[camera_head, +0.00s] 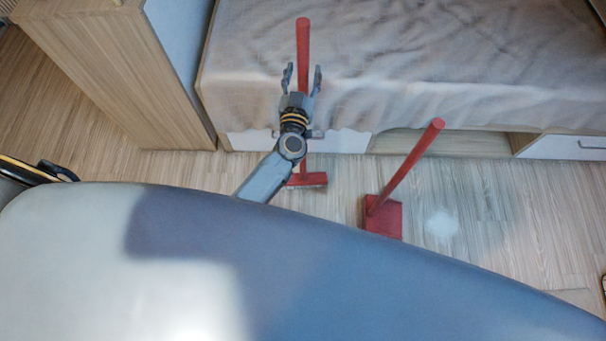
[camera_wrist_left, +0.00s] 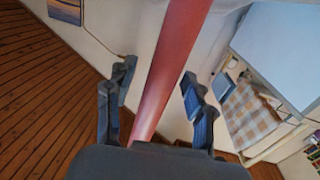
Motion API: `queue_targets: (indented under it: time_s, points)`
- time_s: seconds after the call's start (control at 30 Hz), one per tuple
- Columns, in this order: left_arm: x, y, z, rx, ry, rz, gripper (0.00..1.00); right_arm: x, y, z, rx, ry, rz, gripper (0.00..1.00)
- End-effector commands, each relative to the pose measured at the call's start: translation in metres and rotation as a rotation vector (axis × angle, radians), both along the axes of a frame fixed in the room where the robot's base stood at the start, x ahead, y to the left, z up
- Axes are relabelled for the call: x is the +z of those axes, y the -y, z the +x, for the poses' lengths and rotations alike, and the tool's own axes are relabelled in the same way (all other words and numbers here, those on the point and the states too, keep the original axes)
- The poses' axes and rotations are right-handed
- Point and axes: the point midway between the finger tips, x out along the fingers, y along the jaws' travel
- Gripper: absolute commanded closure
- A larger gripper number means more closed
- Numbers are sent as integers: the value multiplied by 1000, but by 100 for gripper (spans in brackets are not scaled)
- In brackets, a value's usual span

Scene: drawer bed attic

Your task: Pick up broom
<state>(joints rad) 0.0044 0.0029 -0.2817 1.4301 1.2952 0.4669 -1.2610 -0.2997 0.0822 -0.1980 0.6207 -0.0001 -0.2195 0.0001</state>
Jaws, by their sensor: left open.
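The broom (camera_head: 303,45) has a straight red handle and stands about upright in front of the bed. Its red head (camera_head: 316,179) is on the floor, partly hidden by my arm. My left gripper (camera_head: 302,76) is open, with one finger on each side of the upper handle. In the left wrist view the red handle (camera_wrist_left: 172,65) runs between the spread fingers of my left gripper (camera_wrist_left: 158,88). The fingers look apart from the handle; any contact deeper in the palm is hidden. My right gripper is not identifiable in either view.
A red dustpan (camera_head: 383,217) with a tilted handle stands on the floor to the right of the broom. The bed (camera_head: 450,60), with a beige cover and white drawers (camera_head: 560,147), is close behind. A wooden cabinet (camera_head: 105,60) stands left. Floor beside the dustpan is clear.

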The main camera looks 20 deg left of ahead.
Motion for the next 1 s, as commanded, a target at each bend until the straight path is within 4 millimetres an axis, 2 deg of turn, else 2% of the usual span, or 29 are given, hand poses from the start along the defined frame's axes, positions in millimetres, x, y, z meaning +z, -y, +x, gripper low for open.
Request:
queue_targets:
  time_s: [0.13,0.4,0.77,1.0]
  points:
    - [0,0,0,0,-1,0,46,0,-1,0,1,0,1,60]
    - [0,0,-1,0,0,-1,100,0,-1,0,3,0,1,60]
    - [3,0,0,0,2,-2,100,2,-3,0,2,-1,4,60]
    - [21,1,0,1,2,-4,100,13,-5,0,2,-1,6,60]
